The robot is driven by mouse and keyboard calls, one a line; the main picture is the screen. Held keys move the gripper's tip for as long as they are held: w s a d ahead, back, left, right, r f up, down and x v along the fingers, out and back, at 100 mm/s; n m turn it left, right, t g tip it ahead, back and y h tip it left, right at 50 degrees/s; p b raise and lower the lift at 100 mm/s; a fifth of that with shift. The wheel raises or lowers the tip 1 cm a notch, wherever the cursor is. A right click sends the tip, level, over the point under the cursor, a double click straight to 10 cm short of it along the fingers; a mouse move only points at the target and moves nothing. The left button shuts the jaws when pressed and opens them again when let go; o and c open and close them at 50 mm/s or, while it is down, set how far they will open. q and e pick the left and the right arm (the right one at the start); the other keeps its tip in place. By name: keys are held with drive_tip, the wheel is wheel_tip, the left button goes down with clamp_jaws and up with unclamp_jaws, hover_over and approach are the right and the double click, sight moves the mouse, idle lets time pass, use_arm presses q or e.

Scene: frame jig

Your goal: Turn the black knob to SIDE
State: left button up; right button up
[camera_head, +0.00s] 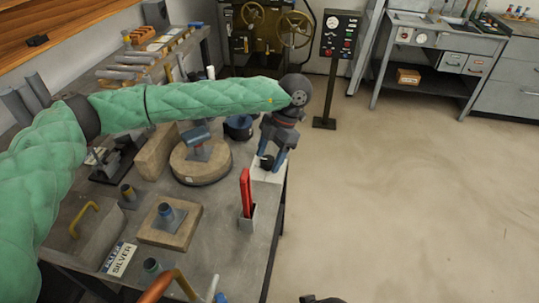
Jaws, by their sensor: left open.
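My left arm comes in from the left in a green quilted sleeve. My left gripper (272,158) points down at the right edge of the workbench, with its bluish fingers apart. A small black knob (266,162) shows at the fingertips, on top of a white box (262,175). The fingers partly hide the knob, and I cannot tell whether they touch it. No SIDE marking is readable. My right gripper does not show clearly.
The grey workbench (213,235) holds a round wooden stand (200,172), a square wooden block (155,236), a red-handled tool (246,190) in a holder and a FILTER SILVER sign (118,259). A control panel (338,35) stands behind. The floor at right is clear.

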sight(269, 159)
use_arm(q)
drive_tip(key=b+v, duration=0.1)
drive_tip(key=v, duration=0.3)
drive_tip(key=shift+w+d, duration=0.1)
drive_tip(key=v, duration=0.3)
drive_tip(key=shift+r, duration=0.35)
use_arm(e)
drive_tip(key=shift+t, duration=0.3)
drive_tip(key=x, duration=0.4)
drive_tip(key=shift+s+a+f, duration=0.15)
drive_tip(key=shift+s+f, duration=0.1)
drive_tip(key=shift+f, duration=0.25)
use_arm(q)
drive_tip(key=shift+d, duration=0.1)
